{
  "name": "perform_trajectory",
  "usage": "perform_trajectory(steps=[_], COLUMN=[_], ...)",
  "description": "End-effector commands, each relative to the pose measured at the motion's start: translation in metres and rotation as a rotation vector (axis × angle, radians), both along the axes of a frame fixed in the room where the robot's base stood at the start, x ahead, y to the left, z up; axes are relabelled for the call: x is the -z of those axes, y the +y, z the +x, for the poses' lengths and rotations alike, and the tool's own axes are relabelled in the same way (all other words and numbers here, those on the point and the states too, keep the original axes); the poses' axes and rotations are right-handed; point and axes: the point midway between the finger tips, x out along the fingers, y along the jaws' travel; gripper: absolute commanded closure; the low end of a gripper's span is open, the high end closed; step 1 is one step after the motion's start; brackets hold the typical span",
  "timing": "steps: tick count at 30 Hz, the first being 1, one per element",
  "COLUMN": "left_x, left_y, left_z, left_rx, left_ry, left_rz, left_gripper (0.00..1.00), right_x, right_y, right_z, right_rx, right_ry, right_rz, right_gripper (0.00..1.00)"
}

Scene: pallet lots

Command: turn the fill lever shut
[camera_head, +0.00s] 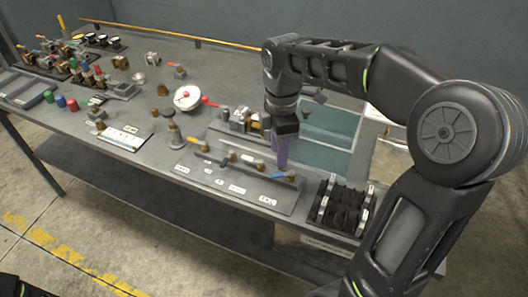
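A grey valve plate (215,187) with several small white labels lies along the table's front edge. It carries a row of small brass valves. A blue lever (285,178) is on the valve at its right end, and a dark lever (208,157) is at its left end. The labels are too small to read, so I cannot tell which one is the fill lever. My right gripper (281,152) points down just above the blue lever's valve. Its fingers look close together; I cannot tell whether they touch the lever. My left gripper is out of view.
A white round gauge (187,97) with red handles stands behind the plate. A black rack (343,205) sits just right of it. A white card (124,137) and several coloured valves and fittings crowd the left side. A teal panel (325,130) lies behind my gripper.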

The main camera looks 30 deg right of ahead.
Motion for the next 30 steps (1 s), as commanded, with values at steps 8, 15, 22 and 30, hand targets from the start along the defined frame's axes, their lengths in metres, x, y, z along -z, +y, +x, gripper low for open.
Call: perform_trajectory(steps=[8,15,22,30], left_x=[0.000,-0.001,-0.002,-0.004], left_y=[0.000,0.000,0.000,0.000], left_z=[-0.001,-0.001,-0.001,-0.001], left_rx=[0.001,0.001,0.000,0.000], left_ry=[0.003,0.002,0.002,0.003], left_rz=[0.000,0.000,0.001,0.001], left_gripper=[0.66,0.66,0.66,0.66], right_x=[-0.002,0.003,0.032,0.069], right_y=[-0.001,-0.001,-0.001,-0.001], right_z=[-0.001,-0.001,-0.001,-0.001], right_rx=[-0.004,-0.003,-0.004,-0.003], right_ry=[0.000,0.002,0.004,0.002], right_rz=[-0.002,-0.003,-0.002,-0.002], right_gripper=[0.66,0.66,0.66,0.66])
